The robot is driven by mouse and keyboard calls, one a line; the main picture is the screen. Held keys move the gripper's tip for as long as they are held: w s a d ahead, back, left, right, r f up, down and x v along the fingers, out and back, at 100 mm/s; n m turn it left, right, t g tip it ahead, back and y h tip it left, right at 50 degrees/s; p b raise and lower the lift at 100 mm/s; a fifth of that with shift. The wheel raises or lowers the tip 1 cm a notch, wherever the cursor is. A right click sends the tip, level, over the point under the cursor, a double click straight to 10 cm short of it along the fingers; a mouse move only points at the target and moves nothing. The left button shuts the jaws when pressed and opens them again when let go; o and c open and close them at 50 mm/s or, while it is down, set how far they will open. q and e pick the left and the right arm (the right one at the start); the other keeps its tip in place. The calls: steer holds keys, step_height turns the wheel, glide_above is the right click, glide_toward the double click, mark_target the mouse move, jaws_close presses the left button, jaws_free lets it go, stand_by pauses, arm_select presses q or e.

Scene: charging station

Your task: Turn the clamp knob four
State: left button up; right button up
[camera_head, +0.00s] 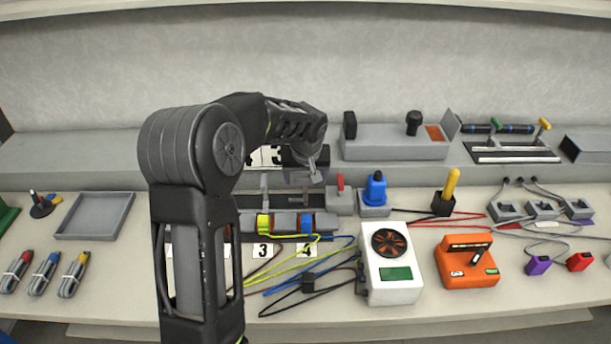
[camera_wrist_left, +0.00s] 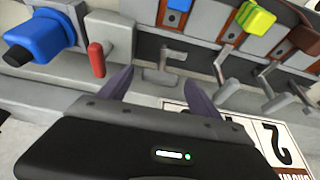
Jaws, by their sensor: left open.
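Clamp knob four is a grey T-shaped handle (camera_wrist_left: 165,74) behind the blue terminal (camera_wrist_left: 180,4) in the left wrist view. In the head view the blue terminal (camera_head: 307,223) sits above the number 4 label (camera_head: 305,250), with the knob largely hidden under the gripper. My left gripper (camera_head: 304,178) is over the back of the clamp row. In the left wrist view its two fingers (camera_wrist_left: 160,78) are apart, with the knob showing in the gap; whether they touch it is unclear. My right gripper is not in view.
A red lever (camera_head: 340,183) and blue plug (camera_head: 376,190) stand right of the clamp. Other clamp handles (camera_wrist_left: 222,66) stand close by. Yellow and blue wires run to a white fan box (camera_head: 393,285). An empty grey tray (camera_head: 95,215) lies left.

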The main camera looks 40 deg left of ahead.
arm_select(q)
steer(key=c, duration=1.4)
